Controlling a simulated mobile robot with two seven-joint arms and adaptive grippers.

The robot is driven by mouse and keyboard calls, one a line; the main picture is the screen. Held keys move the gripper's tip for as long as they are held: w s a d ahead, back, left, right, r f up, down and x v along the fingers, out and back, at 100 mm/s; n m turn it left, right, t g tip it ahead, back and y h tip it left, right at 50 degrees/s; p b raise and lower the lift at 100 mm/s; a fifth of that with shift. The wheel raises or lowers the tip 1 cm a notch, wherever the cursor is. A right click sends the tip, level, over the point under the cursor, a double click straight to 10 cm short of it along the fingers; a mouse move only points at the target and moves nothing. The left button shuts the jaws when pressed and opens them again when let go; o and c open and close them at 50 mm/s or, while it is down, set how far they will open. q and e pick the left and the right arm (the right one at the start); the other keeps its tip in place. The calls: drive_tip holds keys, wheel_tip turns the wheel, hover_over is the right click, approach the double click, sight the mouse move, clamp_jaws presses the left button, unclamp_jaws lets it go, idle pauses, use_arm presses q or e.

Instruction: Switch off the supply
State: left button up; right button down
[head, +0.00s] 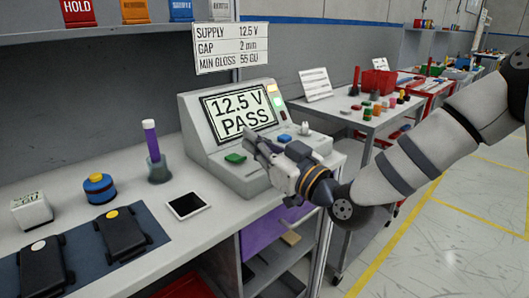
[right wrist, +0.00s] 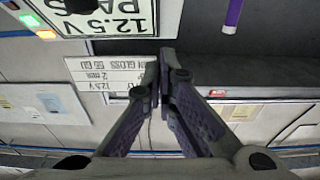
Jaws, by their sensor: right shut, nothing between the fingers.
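The grey supply console (head: 196,128) stands at the right end of the bench. Its screen (head: 239,112) reads "12.5 V PASS"; the screen also shows upside down in the right wrist view (right wrist: 105,18). A green button (head: 236,158), a blue button (head: 285,138) and a small white knob or switch (head: 305,128) are on its sloping front. My right gripper (head: 254,142) is shut and empty over the front panel, between the green and blue buttons, hiding part of it. In the right wrist view its fingertips (right wrist: 164,60) are together. My left gripper is not in view.
A sign (head: 231,47) hangs above the console. Another table stands behind on the right.

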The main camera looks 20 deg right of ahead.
sight(246, 166)
drive_tip(key=x, duration=0.3)
drive_tip(key=shift+w+a+f, duration=0.15)
drive_tip(key=shift+w, duration=0.25)
wheel_tip(246, 166, down, 3)
drive_tip(key=shift+s+r+b, duration=0.2)
drive_tip(key=shift+b, duration=0.15)
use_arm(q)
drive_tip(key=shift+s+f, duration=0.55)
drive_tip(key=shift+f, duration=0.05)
use_arm(e)
drive_tip(key=shift+s+f, duration=0.15)
drive_tip(key=shift+f, duration=0.3)
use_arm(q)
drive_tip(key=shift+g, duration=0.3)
use_arm(e)
drive_tip(key=shift+f, duration=0.1)
